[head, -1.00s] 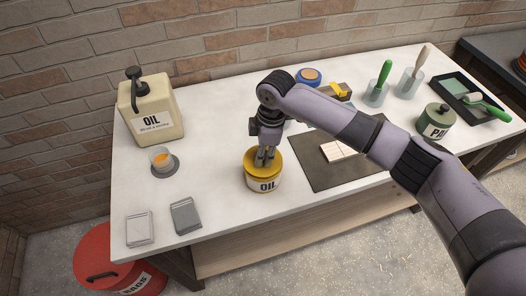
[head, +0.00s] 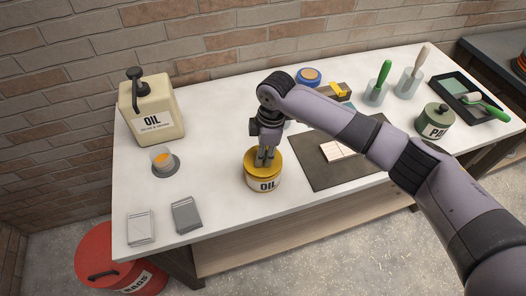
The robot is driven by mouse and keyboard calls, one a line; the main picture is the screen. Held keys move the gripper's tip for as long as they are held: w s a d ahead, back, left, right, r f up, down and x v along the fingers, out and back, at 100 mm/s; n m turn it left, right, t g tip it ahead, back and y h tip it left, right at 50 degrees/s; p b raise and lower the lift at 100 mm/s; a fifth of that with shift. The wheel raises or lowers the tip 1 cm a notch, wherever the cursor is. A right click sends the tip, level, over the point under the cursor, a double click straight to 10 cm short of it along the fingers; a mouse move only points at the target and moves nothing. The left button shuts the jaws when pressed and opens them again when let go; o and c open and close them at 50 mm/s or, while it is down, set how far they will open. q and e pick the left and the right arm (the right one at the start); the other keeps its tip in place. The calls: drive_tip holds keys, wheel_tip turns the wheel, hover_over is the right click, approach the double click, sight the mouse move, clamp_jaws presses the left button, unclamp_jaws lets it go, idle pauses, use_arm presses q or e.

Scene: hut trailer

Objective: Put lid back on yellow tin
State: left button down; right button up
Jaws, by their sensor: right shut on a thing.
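The yellow tin (head: 264,185), with a white band reading OIL, stands upright near the front middle of the white bench. Its yellow lid (head: 251,161) is at the top of the tin and looks level with it; I cannot tell whether it is fully seated. My right gripper (head: 264,160) points down over the lid and is shut on its knob, which the fingers mostly hide. My left gripper is not in view.
The cream oil can (head: 151,110) and a small cup (head: 163,160) are at left. Two grey boxes (head: 186,215) lie at the front left. A dark mat (head: 320,170) with pale tiles, a green pot (head: 434,122) and brush holders (head: 376,92) are at right.

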drive_tip(key=shift+f+p, duration=0.15)
drive_tip(key=shift+p, duration=0.45)
idle(0.8)
idle(0.4)
drive_tip(key=o, duration=1.1)
drive_tip(key=shift+o, duration=0.6)
drive_tip(key=o, duration=0.4)
